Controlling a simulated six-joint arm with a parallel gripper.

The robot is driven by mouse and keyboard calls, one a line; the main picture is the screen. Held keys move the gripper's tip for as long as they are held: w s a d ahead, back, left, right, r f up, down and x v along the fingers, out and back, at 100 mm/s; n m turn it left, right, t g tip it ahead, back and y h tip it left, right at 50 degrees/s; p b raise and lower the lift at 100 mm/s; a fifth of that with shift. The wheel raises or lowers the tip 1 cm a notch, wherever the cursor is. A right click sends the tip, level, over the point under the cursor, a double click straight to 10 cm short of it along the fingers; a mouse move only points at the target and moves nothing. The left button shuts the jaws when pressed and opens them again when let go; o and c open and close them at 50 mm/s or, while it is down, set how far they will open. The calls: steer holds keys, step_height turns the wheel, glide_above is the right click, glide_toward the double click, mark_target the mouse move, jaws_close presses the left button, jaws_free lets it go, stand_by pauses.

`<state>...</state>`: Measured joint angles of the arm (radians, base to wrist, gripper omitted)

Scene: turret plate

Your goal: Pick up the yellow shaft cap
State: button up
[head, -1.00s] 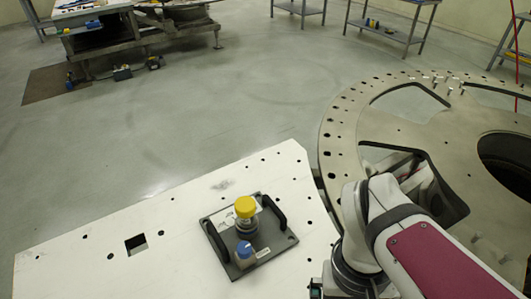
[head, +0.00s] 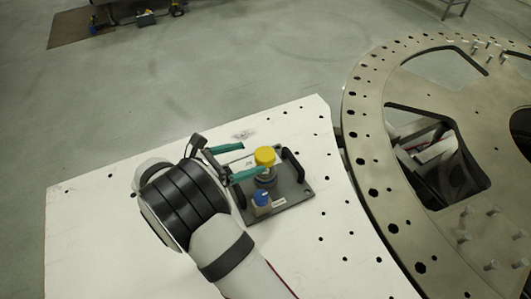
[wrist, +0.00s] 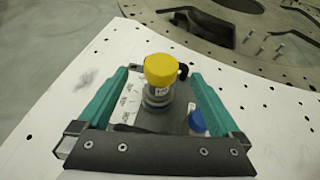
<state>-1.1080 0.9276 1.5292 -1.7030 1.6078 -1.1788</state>
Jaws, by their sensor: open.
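The yellow shaft cap (head: 265,156) sits on top of an upright shaft on a grey base plate (head: 293,198). In the wrist view the cap (wrist: 160,69) stands between the two green fingers, apart from both. My gripper (head: 236,162) is open and empty, reaching in from the left of the cap in the head view. In the wrist view my gripper (wrist: 158,82) has one finger on each side of the shaft. The lower part of the shaft is partly hidden in the head view.
A blue-topped part (head: 262,197) stands on the base plate close to the shaft, inside the right finger in the wrist view. A black handle (head: 293,165) rises at the plate's right edge. The white table (head: 110,215) is clear at left. A large holed ring (head: 362,150) lies right.

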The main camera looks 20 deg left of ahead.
mark_target(260, 156)
steer(key=x, duration=0.5)
steer(key=shift+d+f, duration=0.15)
steer(key=shift+f, duration=0.25)
steer(key=c, duration=1.4)
